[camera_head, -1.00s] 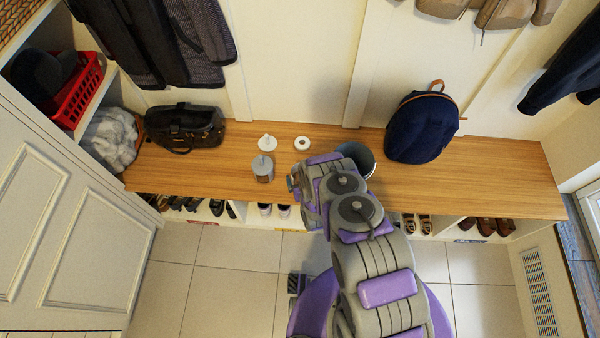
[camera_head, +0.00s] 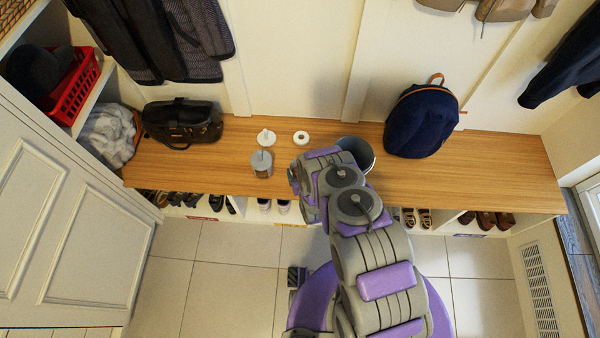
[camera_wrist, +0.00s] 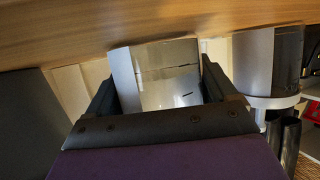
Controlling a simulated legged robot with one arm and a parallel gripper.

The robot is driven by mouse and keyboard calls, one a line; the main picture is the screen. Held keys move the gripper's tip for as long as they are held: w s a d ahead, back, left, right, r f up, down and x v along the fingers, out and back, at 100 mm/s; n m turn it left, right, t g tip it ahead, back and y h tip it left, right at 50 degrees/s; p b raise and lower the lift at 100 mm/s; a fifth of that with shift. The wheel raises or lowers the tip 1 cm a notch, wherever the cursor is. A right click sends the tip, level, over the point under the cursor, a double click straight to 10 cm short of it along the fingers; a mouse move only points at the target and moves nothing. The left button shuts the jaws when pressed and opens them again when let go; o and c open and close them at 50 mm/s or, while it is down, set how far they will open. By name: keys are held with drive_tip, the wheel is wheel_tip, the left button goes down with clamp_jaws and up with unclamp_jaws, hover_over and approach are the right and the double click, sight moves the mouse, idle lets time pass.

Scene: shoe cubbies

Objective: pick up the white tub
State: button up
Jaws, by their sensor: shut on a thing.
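My gripper (camera_wrist: 158,84) is shut on the white tub (camera_wrist: 172,62), which shows in the wrist view as a pale, glossy, box-like shape between the two dark fingers. The bench top (camera_wrist: 120,28) runs across the upper part of that view. In the head view, my arm hides the tub and most of the gripper at the front edge of the bench. I cannot tell whether the tub is clear of the bench.
A grey canister (camera_head: 262,165) stands left of my gripper, with a white lidded item (camera_head: 266,137) and a white ring (camera_head: 301,137) behind. A grey bucket (camera_head: 366,150) and navy backpack (camera_head: 422,122) are right. A black bag (camera_head: 182,124) sits far left.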

drive_tip(key=shift+r, duration=0.15)
drive_tip(key=shift+r+p, duration=0.7)
drive_tip(key=shift+r, duration=0.55)
drive_tip(key=s+a+r, duration=0.1)
drive_tip(key=s+a, duration=0.1)
drive_tip(key=s, duration=0.5)
drive_tip(key=s+a+r+p, duration=0.1)
drive_tip(key=s+a, duration=0.1)
drive_tip(key=s, duration=0.6)
drive_tip(key=shift+a, duration=0.3)
drive_tip(key=shift+s+r, duration=0.1)
drive_tip(key=shift+s, duration=0.05)
idle(2.2)
